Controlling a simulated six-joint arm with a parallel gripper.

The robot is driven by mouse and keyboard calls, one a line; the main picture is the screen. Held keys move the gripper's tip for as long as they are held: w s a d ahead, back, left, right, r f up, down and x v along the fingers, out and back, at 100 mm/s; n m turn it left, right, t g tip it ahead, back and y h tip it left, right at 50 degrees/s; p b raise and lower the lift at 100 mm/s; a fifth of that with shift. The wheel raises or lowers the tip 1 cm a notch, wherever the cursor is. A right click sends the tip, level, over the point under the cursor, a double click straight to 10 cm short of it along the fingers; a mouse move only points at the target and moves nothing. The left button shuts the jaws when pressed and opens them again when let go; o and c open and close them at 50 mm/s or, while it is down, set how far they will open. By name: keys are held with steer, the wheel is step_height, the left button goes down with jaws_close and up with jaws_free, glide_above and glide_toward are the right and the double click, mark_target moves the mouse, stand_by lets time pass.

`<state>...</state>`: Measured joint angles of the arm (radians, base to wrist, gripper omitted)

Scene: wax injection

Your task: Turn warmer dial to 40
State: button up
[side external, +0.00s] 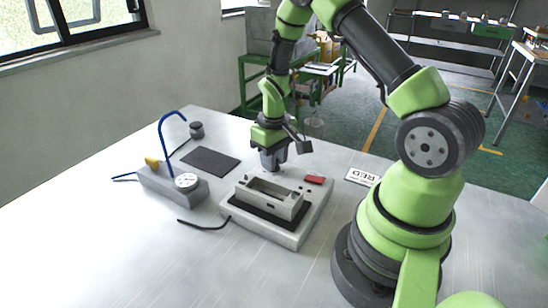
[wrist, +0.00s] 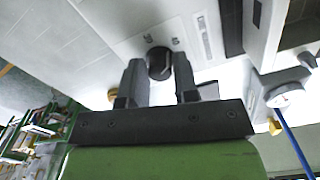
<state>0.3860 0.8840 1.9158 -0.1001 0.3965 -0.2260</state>
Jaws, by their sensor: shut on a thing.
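The warmer (side external: 293,236) is a light box on the table with a rectangular metal well (side external: 270,193) on top. My gripper (side external: 272,167) points down at the warmer's back edge, behind the well. In the wrist view, the round black dial (wrist: 160,62) sits between the two fingers of my gripper (wrist: 160,75), which are shut on it. Small dark marks show on the light panel beside the dial, too blurred to read. In the side view the dial is hidden by the gripper.
A grey unit (side external: 172,186) with a white gauge (side external: 187,181), blue hose (side external: 161,135) and yellow knob (side external: 152,163) stands left. A dark mat (side external: 210,161) lies behind. The front left table is clear.

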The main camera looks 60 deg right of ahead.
stand_by(0.3)
steer(key=o, duration=0.9)
step_height(320, 180, up, 10)
steer(key=s+a+r+t, duration=0.4)
steer(key=a+r, duration=0.4)
steer(key=r, duration=0.4)
steer(key=s+a+r+t, duration=0.1)
steer(key=s+a, duration=0.1)
steer(key=s, duration=0.1)
steer(key=s+a+r+t+y, duration=0.1)
steer(key=s+a+r, duration=0.1)
steer(key=s, duration=0.1)
steer(key=s+a+r+m+t+y, duration=0.1)
steer(key=s+a, duration=0.1)
steer(key=s, duration=0.2)
steer(key=shift+a+r, duration=0.15)
steer(key=shift+r, duration=0.1)
